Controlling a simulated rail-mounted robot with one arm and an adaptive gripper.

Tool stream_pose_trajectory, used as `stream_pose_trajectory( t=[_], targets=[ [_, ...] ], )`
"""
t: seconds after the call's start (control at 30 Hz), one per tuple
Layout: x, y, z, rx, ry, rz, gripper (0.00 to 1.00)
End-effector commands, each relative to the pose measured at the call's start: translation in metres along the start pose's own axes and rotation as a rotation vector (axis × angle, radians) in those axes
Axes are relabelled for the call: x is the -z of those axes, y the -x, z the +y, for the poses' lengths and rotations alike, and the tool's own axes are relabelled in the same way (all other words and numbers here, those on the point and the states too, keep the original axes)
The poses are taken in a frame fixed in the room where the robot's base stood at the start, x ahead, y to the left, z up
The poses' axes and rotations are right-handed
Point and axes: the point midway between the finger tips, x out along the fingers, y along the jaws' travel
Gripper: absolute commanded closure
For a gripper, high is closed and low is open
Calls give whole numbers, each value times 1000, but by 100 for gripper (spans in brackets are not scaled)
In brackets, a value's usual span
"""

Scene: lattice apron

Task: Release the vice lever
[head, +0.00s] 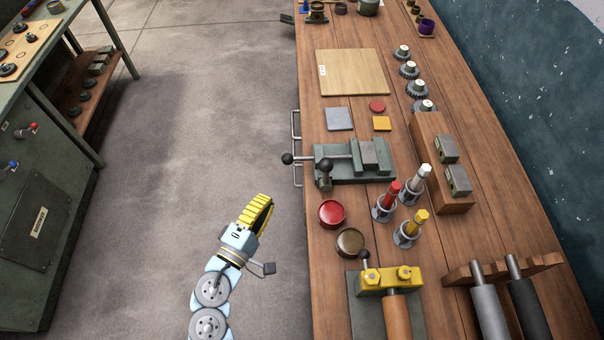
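A grey-green vice (379,174) sits on the wooden bench near its left edge. A block (369,152) shows between its jaws; I cannot tell how tightly it is held. A bar with a dark ball knob (287,158) sticks out to the left, past the bench edge. A second dark knob (326,166) on a short lever stands at the vice's front left. My gripper (262,208), with yellow ribbed fingers, is over the floor left of the bench, below and left of the vice, apart from it. Its fingers overlap from this angle, so their opening is hidden.
Red (331,213) and brown (350,242) round pieces lie in front of the vice. Cups with red, white and yellow-topped tools (409,232) stand to its right. A yellow clamp (390,279) with a knobbed lever is nearer. A metal rail (296,130) runs along the bench edge.

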Motion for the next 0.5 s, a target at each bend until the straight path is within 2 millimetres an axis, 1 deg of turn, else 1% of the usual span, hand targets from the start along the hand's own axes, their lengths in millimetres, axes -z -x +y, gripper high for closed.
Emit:
stream_pose_trajectory(
  t=[0.1,0.27,0.5],
  targets=[
    [-12,4,0,-4,3,-54,100],
    [-17,2,2,-5,5,-75,100],
    [-19,-18,3,-4,5,-74,100]
  ],
)
